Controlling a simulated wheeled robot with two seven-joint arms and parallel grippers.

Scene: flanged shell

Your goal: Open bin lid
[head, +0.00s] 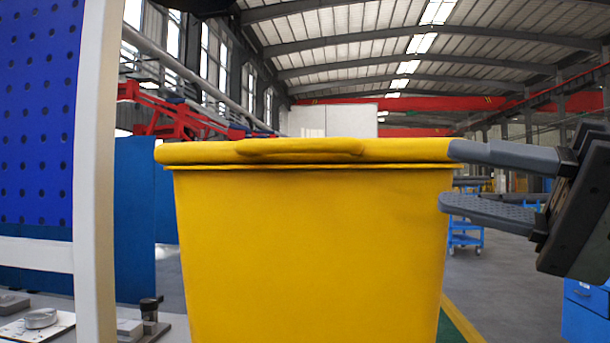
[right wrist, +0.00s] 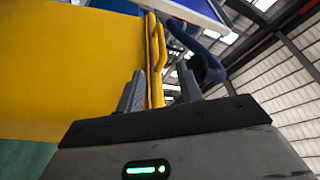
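A large yellow bin (head: 310,250) stands upright in the middle of the head view. Its yellow lid (head: 400,151) lies flat and shut on top, with a raised grip at the front edge. My right gripper (head: 446,177) is at the lid's right edge, its fingers apart, one at lid height and one below the rim. In the right wrist view the lid's edge (right wrist: 156,88) runs between the two open fingers (right wrist: 160,88), beside the bin wall (right wrist: 75,70). I cannot tell whether a finger touches the lid. My left gripper is not in view.
A pale post (head: 97,170) and a blue perforated panel (head: 38,110) stand at the left. A bench (head: 60,300) with small metal parts is at lower left. A blue cart (head: 465,232) stands far back right. The space above the lid looks clear.

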